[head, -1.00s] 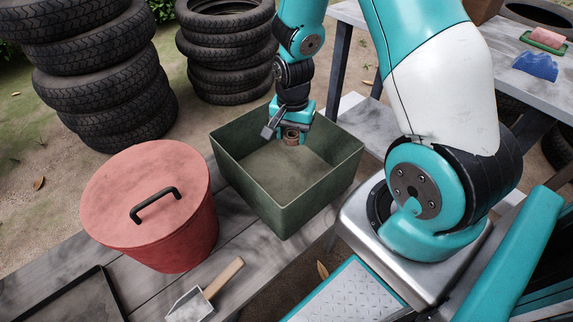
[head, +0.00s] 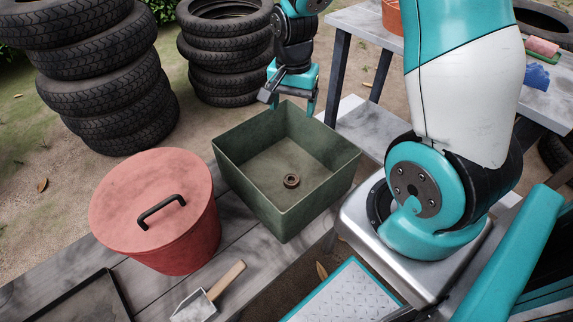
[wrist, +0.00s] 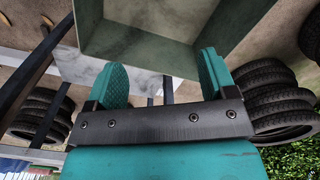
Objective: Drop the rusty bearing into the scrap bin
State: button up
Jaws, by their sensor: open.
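The rusty bearing (head: 291,181), a small brown ring, lies flat on the floor of the square green scrap bin (head: 327,182). My gripper (head: 294,106) is open and empty, above the bin's far rim and apart from the bearing. In the wrist view my gripper's two teal fingers (wrist: 162,82) are spread wide with nothing between them. The bin's outer side and rim (wrist: 140,45) show at the top of the wrist view; the bearing is not visible there.
A red lidded bucket (head: 158,215) stands left of the bin on the wooden bench. A small scoop (head: 207,292) and a dark tray (head: 85,300) lie in front. Tire stacks (head: 100,75) stand behind. A grey table (head: 370,40) is at the back right.

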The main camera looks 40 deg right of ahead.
notch_tip(320, 180, up, 6)
jog(key=shift+f+p, duration=0.1)
jog(key=shift+p, duration=0.4)
jog(key=s+a+r+n+y, duration=0.2)
jog(key=s+a+r+n, duration=0.4)
jog(key=s+a+n, duration=0.3)
jog(key=s+a+r+n+y, duration=0.2)
jog(key=s+a+r+n, duration=0.5)
jog(key=a+n, duration=0.4)
notch_tip(320, 180, up, 15)
jog(key=m+p, duration=0.1)
jog(key=p, duration=1.5)
jog(key=shift+a, duration=0.35)
jog(key=shift+s, duration=0.1)
